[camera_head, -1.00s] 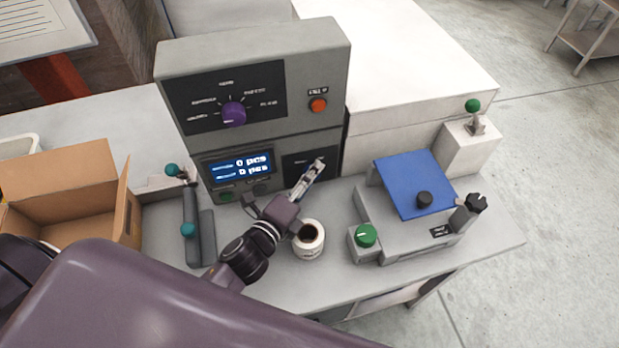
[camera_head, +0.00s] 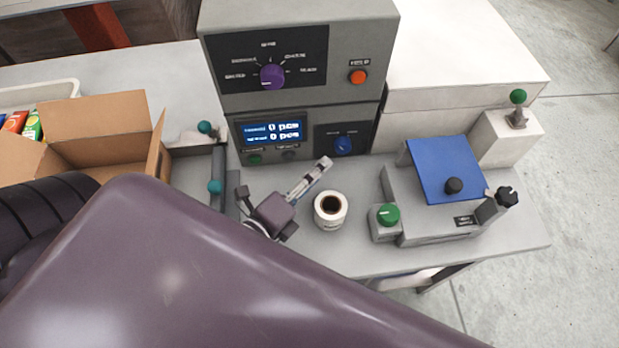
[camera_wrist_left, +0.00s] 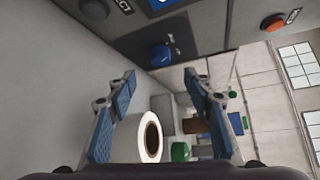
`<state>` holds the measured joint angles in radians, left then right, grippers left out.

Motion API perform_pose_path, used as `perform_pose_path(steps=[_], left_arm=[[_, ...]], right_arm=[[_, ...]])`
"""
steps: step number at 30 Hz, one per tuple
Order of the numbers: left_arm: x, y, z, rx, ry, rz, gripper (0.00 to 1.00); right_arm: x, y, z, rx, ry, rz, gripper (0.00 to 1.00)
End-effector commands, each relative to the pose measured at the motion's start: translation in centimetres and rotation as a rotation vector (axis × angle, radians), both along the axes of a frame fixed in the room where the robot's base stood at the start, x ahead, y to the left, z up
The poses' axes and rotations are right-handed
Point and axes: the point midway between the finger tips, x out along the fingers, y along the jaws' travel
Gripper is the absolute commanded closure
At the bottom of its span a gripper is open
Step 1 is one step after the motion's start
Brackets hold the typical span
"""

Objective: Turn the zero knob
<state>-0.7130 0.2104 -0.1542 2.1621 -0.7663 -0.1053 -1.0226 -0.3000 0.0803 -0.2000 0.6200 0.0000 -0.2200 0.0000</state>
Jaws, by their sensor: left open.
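A blue knob (camera_head: 343,146) sits on a small dark panel low on the right of the grey console; its labels are too small to read for certain. A purple knob (camera_head: 272,77) with a ring of labels sits higher up. My left gripper (camera_head: 284,176) is open and empty, in front of the console and below the blue knob, apart from it. In the left wrist view the blue knob (camera_wrist_left: 161,54) shows ahead, beyond the gap between the spread fingers (camera_wrist_left: 160,86). My right gripper is not in view.
A white roll (camera_head: 330,211) stands close right of my left gripper. Right of it are a green knob (camera_head: 388,215) and a scale with a blue plate (camera_head: 443,165). An orange button (camera_head: 357,77) is on the console. An open cardboard box (camera_head: 95,128) is at left.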

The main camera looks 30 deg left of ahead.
Motion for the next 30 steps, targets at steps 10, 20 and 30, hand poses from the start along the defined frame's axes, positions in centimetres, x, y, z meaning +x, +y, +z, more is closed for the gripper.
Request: perform_pose_path(steps=[10, 20, 30], left_arm=[[-1.9, 0.3, 0.4, 0.0, 0.0, 0.001, 0.53], [-1.8, 0.3, 0.4, 0.0, 0.0, 0.0, 0.53], [-1.9, 0.3, 0.4, 0.0, 0.001, 0.0, 0.53]], right_arm=[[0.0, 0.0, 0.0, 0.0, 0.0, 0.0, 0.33], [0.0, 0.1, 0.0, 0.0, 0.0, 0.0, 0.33], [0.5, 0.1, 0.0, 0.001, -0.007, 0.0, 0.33]])
